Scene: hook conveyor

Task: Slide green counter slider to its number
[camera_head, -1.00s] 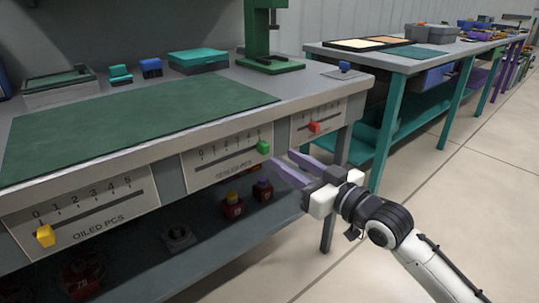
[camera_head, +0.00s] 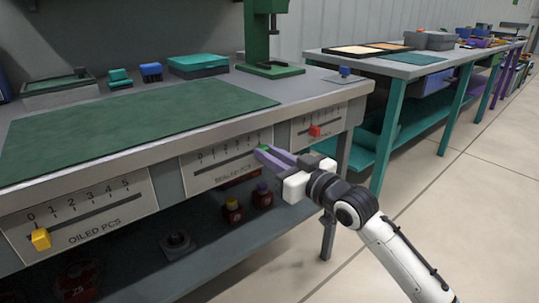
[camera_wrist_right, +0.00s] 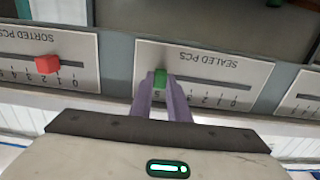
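The green slider (camera_head: 264,147) sits at the high-number end of the SEALED PCS scale (camera_head: 220,162), mostly hidden by my right gripper in the head view. In the right wrist view, the green slider (camera_wrist_right: 160,77) stands at about the 5, between the purple fingertips. The fingers of my right gripper (camera_head: 264,153) look close together and appear closed on the slider's two sides. The gripper also shows in the wrist view (camera_wrist_right: 161,82). The SEALED PCS panel (camera_wrist_right: 205,80) appears upside down there. My left gripper is not in view.
A yellow slider (camera_head: 40,239) sits near 0 on the OILED PCS panel, to the left. A red slider (camera_head: 315,131) is on the SORTED PCS panel, to the right. The bench top (camera_head: 330,90) overhangs these panels, and a lower shelf (camera_head: 200,245) holds small bottles.

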